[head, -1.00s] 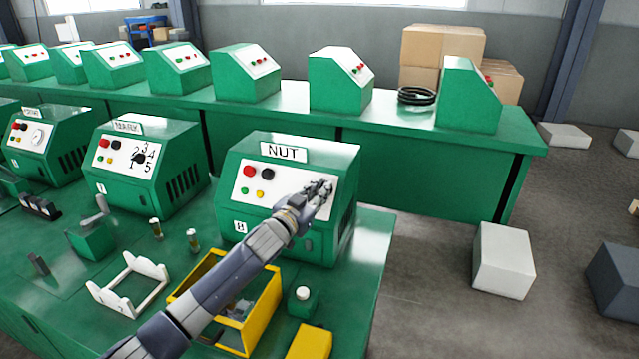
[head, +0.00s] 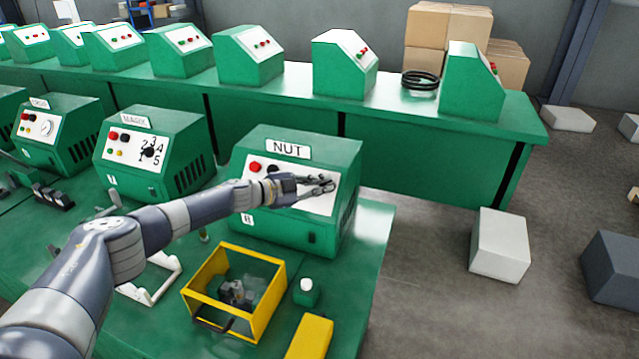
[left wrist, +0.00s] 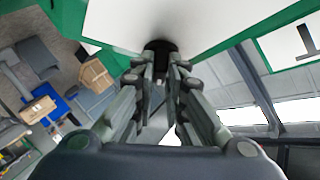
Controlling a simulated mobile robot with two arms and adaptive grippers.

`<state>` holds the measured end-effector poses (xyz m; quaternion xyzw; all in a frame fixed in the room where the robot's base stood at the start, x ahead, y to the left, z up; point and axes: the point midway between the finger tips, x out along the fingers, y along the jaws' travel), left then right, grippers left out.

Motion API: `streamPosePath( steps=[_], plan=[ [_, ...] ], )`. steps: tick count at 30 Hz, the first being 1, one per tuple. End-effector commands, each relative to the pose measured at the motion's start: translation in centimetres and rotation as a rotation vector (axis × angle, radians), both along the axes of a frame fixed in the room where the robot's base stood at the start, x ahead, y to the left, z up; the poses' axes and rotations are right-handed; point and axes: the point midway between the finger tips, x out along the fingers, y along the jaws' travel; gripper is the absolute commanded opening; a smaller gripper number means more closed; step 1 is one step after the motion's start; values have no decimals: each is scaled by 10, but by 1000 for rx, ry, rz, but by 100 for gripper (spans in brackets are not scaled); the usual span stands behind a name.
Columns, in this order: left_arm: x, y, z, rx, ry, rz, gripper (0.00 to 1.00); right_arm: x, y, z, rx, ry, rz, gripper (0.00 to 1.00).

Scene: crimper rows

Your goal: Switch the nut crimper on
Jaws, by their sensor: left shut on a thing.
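The nut crimper (head: 325,235) is a green machine with a sloped white panel and a NUT label (head: 289,149). A red button (head: 255,168) shows at the panel's upper left; a black button beside it is partly covered by my gripper. My left gripper (head: 328,185) is at the right part of the panel, its arm coming in nearly level from the left. In the left wrist view its fingers are shut on a black knob (left wrist: 159,47) standing on the white panel. The knob's pointer and markings cannot be seen. My right gripper is not in view.
The MARK crimper (head: 150,160) stands to the left. A yellow bin (head: 262,318) with metal parts, a small green block with a white top (head: 306,292) and a yellow block (head: 310,338) lie in front. Behind is a green bench (head: 430,165) with several machines.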

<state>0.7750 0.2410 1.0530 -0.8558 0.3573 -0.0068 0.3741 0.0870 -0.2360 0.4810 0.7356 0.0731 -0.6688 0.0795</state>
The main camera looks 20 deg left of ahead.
Motion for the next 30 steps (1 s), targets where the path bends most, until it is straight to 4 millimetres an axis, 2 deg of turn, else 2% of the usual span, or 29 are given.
streamPosePath(
  steps=[1, 15, 21, 30],
  plan=[
    [4, 0, 5, 32, -9, -25, 0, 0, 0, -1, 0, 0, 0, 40],
    [7, 0, 4, 295, -17, -266, 0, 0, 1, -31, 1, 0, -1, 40],
    [7, -1, 5, 354, -19, -321, 0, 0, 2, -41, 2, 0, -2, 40],
    [6, -1, 6, 384, -18, -351, 0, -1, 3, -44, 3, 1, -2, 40]
  ],
)
